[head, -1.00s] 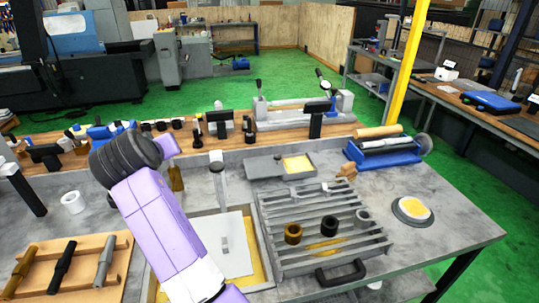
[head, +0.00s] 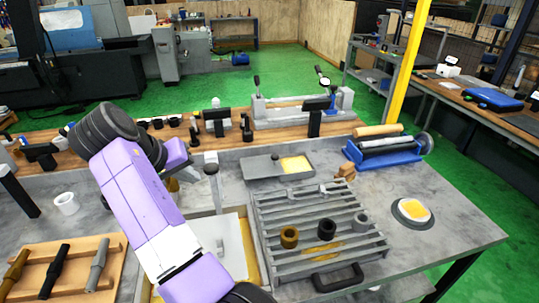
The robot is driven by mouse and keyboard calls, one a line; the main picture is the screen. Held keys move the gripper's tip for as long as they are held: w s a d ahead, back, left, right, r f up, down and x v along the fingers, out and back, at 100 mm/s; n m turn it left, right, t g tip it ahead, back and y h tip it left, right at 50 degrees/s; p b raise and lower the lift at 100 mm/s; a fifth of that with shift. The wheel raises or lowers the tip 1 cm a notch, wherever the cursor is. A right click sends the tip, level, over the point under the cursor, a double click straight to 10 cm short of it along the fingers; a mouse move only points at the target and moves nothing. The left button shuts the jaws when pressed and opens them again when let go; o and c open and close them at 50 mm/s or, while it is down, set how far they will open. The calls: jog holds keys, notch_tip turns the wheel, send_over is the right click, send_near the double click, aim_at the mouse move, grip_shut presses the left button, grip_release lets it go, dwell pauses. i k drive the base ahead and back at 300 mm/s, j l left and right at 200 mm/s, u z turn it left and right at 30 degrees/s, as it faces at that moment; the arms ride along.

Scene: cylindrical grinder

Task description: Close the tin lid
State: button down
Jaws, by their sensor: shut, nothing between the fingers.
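I cannot tell for sure which container is the tin. A shallow grey rectangular tin (head: 250,172) lies at the back of the bench. A grey cover with a small knob spans its left part, and yellow contents show on the right. A larger tray (head: 262,275) at lower centre has a yellow inside and a pale plate (head: 232,228) with a small handle lying over it. My purple arm hides its left side. A round grey holder (head: 400,217) with a yellow top sits at right. My gripper is not visible in the head view.
A slatted grey rack (head: 275,211) with several rings and a black handle fills the middle. A blue stand (head: 382,158) with a roller is behind it. The bench's right front is clear.

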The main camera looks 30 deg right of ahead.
aim_at(263, 166)
jog(key=i+l, duration=0.15)
jog(key=l, duration=0.25)
jog(key=i+l, duration=0.2)
jog(key=l, duration=0.15)
jog(key=i+l, duration=0.15)
jog(key=l, duration=0.25)
